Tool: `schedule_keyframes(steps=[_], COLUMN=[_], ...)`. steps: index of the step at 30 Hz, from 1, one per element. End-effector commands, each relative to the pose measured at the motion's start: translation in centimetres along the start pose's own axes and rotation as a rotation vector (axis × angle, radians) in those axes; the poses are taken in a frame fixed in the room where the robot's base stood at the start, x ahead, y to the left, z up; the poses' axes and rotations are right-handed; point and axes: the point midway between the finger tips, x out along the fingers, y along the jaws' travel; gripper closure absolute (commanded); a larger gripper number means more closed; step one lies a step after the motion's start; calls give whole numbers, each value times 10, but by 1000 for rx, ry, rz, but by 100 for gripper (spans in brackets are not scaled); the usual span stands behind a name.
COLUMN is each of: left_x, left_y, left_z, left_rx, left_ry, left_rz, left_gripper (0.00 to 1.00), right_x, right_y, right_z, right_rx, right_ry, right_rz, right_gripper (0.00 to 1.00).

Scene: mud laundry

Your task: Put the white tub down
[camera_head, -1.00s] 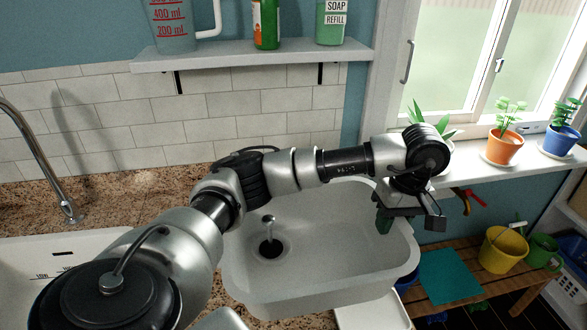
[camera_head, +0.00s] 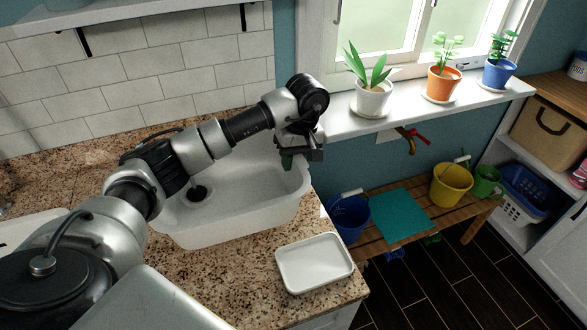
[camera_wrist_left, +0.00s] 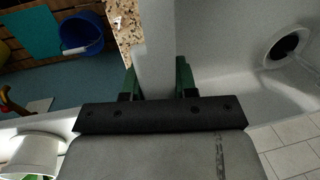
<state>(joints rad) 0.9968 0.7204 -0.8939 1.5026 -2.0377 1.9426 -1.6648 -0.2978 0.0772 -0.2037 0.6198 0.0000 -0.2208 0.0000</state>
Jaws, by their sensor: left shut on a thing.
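The white tub (camera_head: 240,231) is a large, deep basin over the speckled granite counter in the head view, with a dark round drain hole showing in its floor. My left gripper (camera_head: 288,162) is at its right rim, near the windowsill. In the left wrist view, the green fingers of my left gripper (camera_wrist_left: 157,78) are on both sides of the tub's wall (camera_wrist_left: 153,45), shut on it. The tub looks roughly level. I cannot tell whether its base fully touches the counter. My right gripper is not in view.
A small white tray (camera_head: 314,263) lies on the counter's front right corner, with bare granite (camera_head: 235,270) beside it. Potted plants, including a white pot (camera_head: 372,98), stand on the windowsill. A wooden bench (camera_head: 410,258) holds a blue bucket (camera_head: 348,215) and a yellow bucket (camera_head: 451,184).

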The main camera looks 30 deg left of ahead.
Motion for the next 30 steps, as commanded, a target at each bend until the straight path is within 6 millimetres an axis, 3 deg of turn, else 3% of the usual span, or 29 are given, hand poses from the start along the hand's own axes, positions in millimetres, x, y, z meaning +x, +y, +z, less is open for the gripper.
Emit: schedule_keyframes(steps=[3,9,19,20,24,30], left_x=[12,37,42,42,41,41], left_y=[1,5,6,6,6,6], left_z=[0,0,-1,0,0,0], left_rx=[0,0,0,0,0,0], left_ry=[-4,-3,0,0,-1,-1], left_rz=[-4,-2,0,0,0,0], left_gripper=[100,100,100,71,49,47], right_x=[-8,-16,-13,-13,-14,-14], right_y=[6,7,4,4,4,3], right_z=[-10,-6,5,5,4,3], right_rx=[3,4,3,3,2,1], right_ry=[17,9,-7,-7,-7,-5], right_rz=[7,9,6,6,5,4], right_gripper=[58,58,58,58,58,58])
